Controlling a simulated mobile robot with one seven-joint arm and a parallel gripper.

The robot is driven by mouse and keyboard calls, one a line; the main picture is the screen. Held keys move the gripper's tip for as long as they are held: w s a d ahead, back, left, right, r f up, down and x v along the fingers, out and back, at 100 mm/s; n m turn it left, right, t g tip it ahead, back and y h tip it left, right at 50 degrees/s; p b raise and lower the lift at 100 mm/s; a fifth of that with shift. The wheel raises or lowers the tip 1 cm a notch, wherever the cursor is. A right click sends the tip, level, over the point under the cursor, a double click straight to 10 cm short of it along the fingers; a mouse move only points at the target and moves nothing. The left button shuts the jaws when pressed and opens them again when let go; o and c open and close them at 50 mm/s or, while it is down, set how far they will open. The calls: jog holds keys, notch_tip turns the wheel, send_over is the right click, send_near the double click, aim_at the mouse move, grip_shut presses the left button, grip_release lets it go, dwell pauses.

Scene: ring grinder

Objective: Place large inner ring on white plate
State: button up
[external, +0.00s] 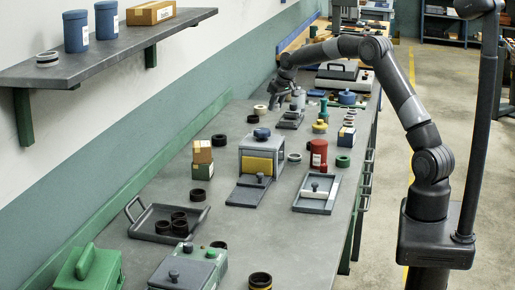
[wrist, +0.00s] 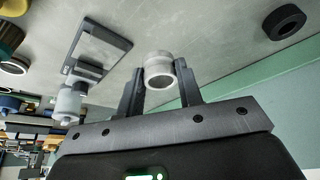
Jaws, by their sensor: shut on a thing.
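My gripper (wrist: 158,82) is at the far left part of the bench in the external view (external: 274,102). Its two fingers are shut on a pale ring (wrist: 158,57), whose round opening faces the wrist camera. A cream ring (external: 260,109) shows beside my gripper in the external view; it looks like the same ring, but I cannot be sure. Whether the held ring touches the bench is unclear. A pale, flat base (external: 331,84) with a dark handle stands beyond my gripper. I cannot tell whether it is the white plate.
A dark ring (wrist: 285,22) lies close by, on the wall side (external: 253,119). A grey framed plate (wrist: 103,48) lies on the other side, beside a white cylinder (wrist: 68,104). Nearer are a grey box (external: 262,144), a red canister (external: 318,152) and a tray (external: 150,228) with dark rings.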

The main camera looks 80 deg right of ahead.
jog(key=shift+s+d+r, duration=0.25)
jog(key=shift+s+r, duration=0.1)
jog(key=shift+s, duration=0.1)
jog(key=s+a+r+n+y, duration=0.25)
jog(key=a+n, duration=0.55)
jog(key=a, duration=0.5)
jog(key=shift+t+y, duration=0.25)
jog(key=shift+t, duration=0.05)
jog(key=w+a+f, duration=0.3)
jog(key=a, duration=0.1)
jog(key=w+a+f, duration=0.4)
jog(key=shift+w+a+f, duration=0.1)
jog(key=shift+w+f, duration=0.05)
jog(key=shift+f, duration=0.1)
jog(key=shift+w+a+f, duration=0.2)
jog(key=shift+f, duration=1.95)
jog(key=shift+f, duration=0.1)
jog(key=o, duration=1)
